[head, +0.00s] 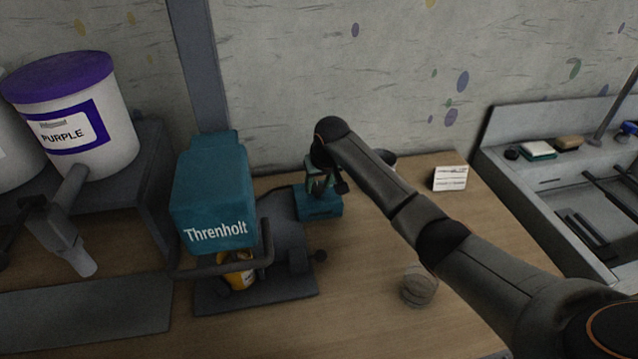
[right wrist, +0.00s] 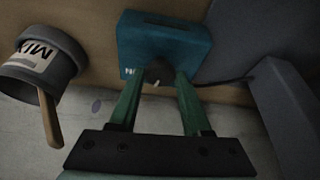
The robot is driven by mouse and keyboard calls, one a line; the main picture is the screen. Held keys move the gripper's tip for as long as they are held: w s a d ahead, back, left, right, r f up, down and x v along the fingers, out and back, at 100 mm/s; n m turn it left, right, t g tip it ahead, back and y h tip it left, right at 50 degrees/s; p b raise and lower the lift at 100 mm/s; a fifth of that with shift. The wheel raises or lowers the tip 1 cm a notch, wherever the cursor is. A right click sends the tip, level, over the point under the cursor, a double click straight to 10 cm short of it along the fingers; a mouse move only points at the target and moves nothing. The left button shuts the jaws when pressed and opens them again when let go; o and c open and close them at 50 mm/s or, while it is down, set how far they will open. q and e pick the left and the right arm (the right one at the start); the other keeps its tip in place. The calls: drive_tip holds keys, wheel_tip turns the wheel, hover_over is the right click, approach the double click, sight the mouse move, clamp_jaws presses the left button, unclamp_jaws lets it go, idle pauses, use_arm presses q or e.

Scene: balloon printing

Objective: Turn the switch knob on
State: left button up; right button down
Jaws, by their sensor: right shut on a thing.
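The teal switch box (head: 325,208) stands on the wooden table, right of the teal Threnholt machine (head: 212,190). In the right wrist view the box (right wrist: 165,36) carries a dark round knob (right wrist: 158,70) with a small light mark on it. My right gripper (head: 320,184) reaches down to the box. In the right wrist view its two green fingers are on either side of the knob, shut on it. In the head view the gripper and wrist hide the knob. My left gripper is not in view.
A dark cup marked MIX (right wrist: 42,60) with a wooden stick stands near the box. A white card (head: 450,178) stands to the right. A round ribbed object (head: 419,287) is on the table. A purple-lidded bucket (head: 100,120) stands left, a sink (head: 590,190) far right.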

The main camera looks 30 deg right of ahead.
drive_tip(key=m, duration=0.1)
drive_tip(key=m+h, duration=0.1)
drive_tip(key=m, duration=0.1)
drive_tip(key=m+h, duration=0.1)
drive_tip(key=m, duration=0.1)
drive_tip(key=shift+a+g, duration=0.3)
drive_tip(key=shift+g, duration=0.1)
drive_tip(key=shift+w+a+m+g+h, duration=0.1)
drive_tip(key=shift+m+g+h, duration=0.25)
drive_tip(key=shift+m, duration=0.9)
drive_tip(key=shift+w+m+g+h, duration=0.1)
drive_tip(key=shift+m+g+h, duration=0.2)
drive_tip(key=shift+m, duration=0.95)
drive_tip(key=shift+c, duration=1.8)
unclamp_jaws()
drive_tip(key=b+v, duration=0.1)
drive_tip(key=v, duration=1.1)
drive_tip(key=shift+r, duration=0.25)
drive_tip(key=shift+s+f, duration=0.1)
drive_tip(key=shift+s, duration=0.05)
